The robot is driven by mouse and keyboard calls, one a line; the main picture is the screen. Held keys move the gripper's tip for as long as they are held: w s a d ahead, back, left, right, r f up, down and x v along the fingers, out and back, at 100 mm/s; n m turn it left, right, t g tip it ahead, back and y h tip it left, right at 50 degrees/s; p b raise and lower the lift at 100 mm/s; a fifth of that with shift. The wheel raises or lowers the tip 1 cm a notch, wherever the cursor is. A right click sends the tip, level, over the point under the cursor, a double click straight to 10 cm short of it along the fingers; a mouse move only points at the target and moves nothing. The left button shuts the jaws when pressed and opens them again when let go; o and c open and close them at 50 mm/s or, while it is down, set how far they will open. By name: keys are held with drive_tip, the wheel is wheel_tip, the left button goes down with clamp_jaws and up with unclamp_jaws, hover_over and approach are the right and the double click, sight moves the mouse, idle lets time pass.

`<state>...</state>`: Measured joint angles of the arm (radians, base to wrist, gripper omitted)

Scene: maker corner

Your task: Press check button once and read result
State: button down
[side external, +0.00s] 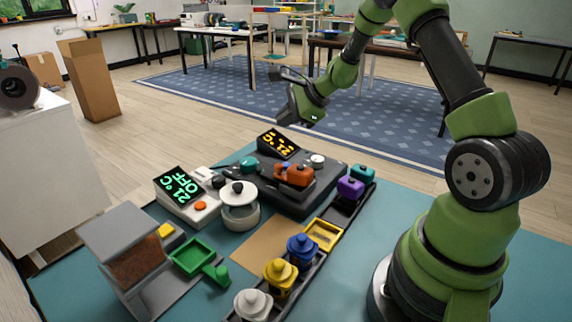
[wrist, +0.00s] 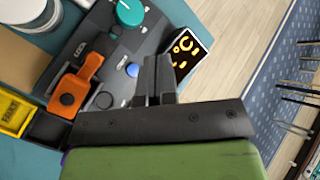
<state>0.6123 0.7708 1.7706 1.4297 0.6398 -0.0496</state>
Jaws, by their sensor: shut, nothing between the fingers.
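The dark grey device (side external: 310,200) stands on the teal mat with an orange-lit display (side external: 281,145); its digits are small and look like 5.12. In the wrist view this display (wrist: 188,50) is partly hidden by my fingers, with a °C mark showing. A round blue button (wrist: 132,70) is on the device's top, just left of my fingertips; I cannot read a label marking it as the check button. My gripper (wrist: 157,62) is shut and empty. In the side view my gripper (side external: 287,117) is in the air above the device's back edge, apart from it.
The device carries an orange clamp (wrist: 75,85) and a teal knob (wrist: 129,12). A tray of coloured knobbed pieces, a yellow bin (side external: 324,233) and a green scoop (side external: 193,257) are nearer.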

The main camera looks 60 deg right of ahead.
sight(286, 165)
drive_tip(key=shift+f, duration=0.2)
drive_tip(key=shift+f, duration=4.3)
drive_tip(key=shift+f, duration=0.1)
drive_tip(key=shift+f, duration=0.3)
drive_tip(key=shift+f, duration=0.4)
drive_tip(key=shift+r, duration=0.85)
